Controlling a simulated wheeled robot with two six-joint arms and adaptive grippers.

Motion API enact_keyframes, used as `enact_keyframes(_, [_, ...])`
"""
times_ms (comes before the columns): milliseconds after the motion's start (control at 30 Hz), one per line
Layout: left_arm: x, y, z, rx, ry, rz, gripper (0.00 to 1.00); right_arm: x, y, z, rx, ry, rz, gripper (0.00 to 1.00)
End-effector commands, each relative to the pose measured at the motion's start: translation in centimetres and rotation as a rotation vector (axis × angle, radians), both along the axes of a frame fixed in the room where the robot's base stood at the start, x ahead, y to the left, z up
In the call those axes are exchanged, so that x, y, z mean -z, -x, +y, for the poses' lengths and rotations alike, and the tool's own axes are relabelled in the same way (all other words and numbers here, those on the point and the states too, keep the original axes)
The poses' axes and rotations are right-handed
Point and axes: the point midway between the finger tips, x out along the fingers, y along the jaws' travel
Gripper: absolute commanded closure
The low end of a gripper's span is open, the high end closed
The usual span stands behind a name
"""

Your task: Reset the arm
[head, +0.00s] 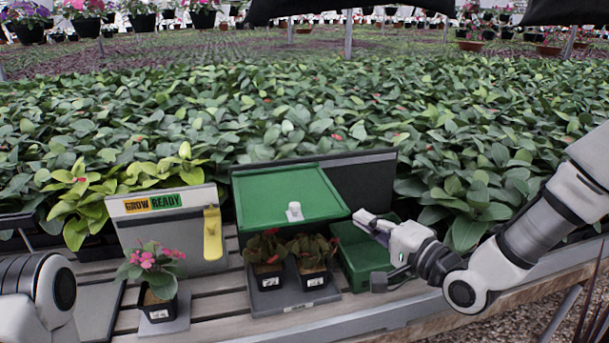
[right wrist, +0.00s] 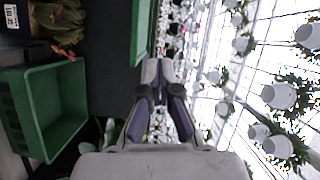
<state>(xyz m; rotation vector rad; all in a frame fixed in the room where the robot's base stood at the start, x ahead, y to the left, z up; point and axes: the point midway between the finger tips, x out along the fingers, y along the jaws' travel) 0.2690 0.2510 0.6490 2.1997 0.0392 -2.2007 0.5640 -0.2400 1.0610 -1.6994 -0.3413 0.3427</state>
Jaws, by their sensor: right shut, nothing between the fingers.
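My right arm comes in from the right in the head view. Its gripper (head: 366,219) is held above the small green bin at the right of the bench, clear of the potted plants. In the right wrist view its two fingers (right wrist: 158,72) are shut with nothing between them. Part of my left arm shows at the lower left of the head view, but its gripper is out of the picture.
The green bin (head: 367,265) stands right of two dark-leaved potted plants (head: 266,254) on a grey tray. A green lid (head: 290,180) with a white knob is behind. A pink-flowered pot (head: 160,300) stands left, before a GROW READY sign (head: 153,203).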

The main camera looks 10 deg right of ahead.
Motion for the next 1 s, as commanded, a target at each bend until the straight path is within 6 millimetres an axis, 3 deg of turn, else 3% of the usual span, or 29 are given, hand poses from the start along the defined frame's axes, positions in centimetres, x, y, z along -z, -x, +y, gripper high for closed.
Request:
enact_keyframes(67, [0.0,0.0,0.0,0.000,0.000,0.000,0.00,1.1,0.0,0.0,-0.001,0.001,0.022,1.00])
enact_keyframes(133, [0.0,0.0,0.0,0.000,0.000,0.000,0.00,3.7,0.2,0.4,-0.008,0.013,0.076,1.00])
enact_keyframes(167, [-0.1,0.0,0.0,-0.001,0.000,0.000,0.00,5.4,0.5,0.7,-0.016,0.023,0.110,1.00])
enact_keyframes(267, [-0.1,0.0,0.0,-0.001,0.000,0.000,0.00,12.9,2.2,2.0,-0.045,0.068,0.270,1.00])
enact_keyframes(400, [-0.3,0.0,0.0,0.000,0.000,0.000,0.00,24.5,7.5,3.0,-0.061,0.203,0.553,1.00])
enact_keyframes(467, [-0.3,0.0,0.0,0.000,0.000,0.000,0.00,29.1,10.7,3.0,-0.087,0.308,0.663,1.00])
enact_keyframes(500, [-0.3,0.0,0.0,0.000,0.000,0.000,0.00,31.8,13.1,2.9,-0.113,0.391,0.734,1.00])
enact_keyframes(567, [-0.4,0.0,0.0,-0.001,0.000,0.000,0.00,35.5,17.1,2.5,-0.172,0.531,0.835,1.00])
enact_keyframes(600, [-0.4,0.0,0.0,-0.001,0.000,0.000,0.00,37.7,20.0,2.1,-0.225,0.634,0.902,1.00])
enact_keyframes(700, [-0.5,0.0,0.0,-0.001,0.000,0.000,0.00,41.0,27.0,0.5,-0.435,0.936,1.028,1.00])
enact_keyframes(833, [-0.4,0.0,0.0,0.000,0.000,0.000,0.00,41.0,29.2,-1.4,-0.645,1.161,1.034,1.00])
enact_keyframes(1000, [-0.4,0.0,0.0,-0.001,0.000,0.000,0.00,41.0,29.7,-1.5,-0.760,1.234,0.986,1.00])
